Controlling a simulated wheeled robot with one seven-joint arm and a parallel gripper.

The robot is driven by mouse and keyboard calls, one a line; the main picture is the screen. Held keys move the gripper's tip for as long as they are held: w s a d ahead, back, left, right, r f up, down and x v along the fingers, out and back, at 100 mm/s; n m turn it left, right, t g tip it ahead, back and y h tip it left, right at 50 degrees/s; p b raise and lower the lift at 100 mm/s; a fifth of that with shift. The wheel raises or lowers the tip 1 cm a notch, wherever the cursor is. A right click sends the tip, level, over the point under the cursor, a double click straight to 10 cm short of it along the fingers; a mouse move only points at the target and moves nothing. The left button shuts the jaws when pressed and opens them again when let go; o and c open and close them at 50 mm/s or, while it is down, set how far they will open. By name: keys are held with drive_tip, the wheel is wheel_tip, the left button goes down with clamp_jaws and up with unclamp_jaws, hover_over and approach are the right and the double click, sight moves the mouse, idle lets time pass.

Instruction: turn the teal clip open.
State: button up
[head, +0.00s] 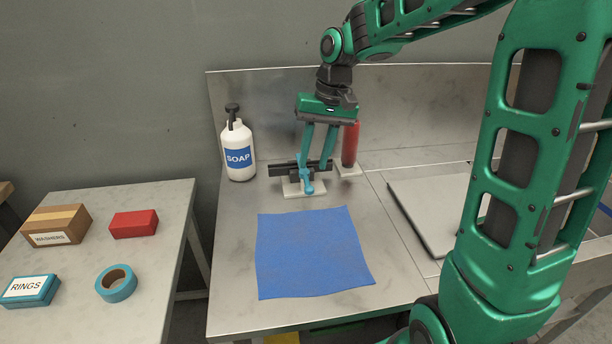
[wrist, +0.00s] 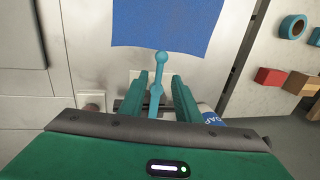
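The teal clip (head: 307,184) is a slim lever with a round knob. It sits on a dark bar (head: 283,170) with a pale base plate (head: 291,190) on the metal bench. In the wrist view the clip (wrist: 158,66) points toward the blue cloth, its knob beyond my fingertips. My gripper (head: 314,168) points down over the clip. In the wrist view my gripper (wrist: 161,79) is open, with one finger on each side of the lever. Gaps show beside the lever there; contact lower down is hidden.
A soap bottle (head: 239,152) stands to the left and a red cylinder (head: 350,145) close behind on the right. A blue cloth (head: 312,252) lies flat in front. A grey panel (head: 432,208) is at right. A side table (head: 165,210) holds boxes and a tape roll (head: 117,283).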

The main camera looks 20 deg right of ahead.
sight(307, 182)
drive_tip(key=shift+w+a+f, duration=0.1)
drive_tip(key=shift+a+f, duration=0.05)
drive_tip(key=shift+f, duration=0.75)
drive_tip(key=shift+s+a+f, duration=0.1)
drive_tip(key=shift+a+f, duration=0.1)
drive_tip(key=shift+f, duration=0.75)
drive_tip(key=shift+w+a+f, duration=0.1)
drive_tip(key=shift+a+f, duration=0.05)
drive_tip(key=shift+f, duration=0.75)
clamp_jaws()
drive_tip(key=shift+a, duration=0.1)
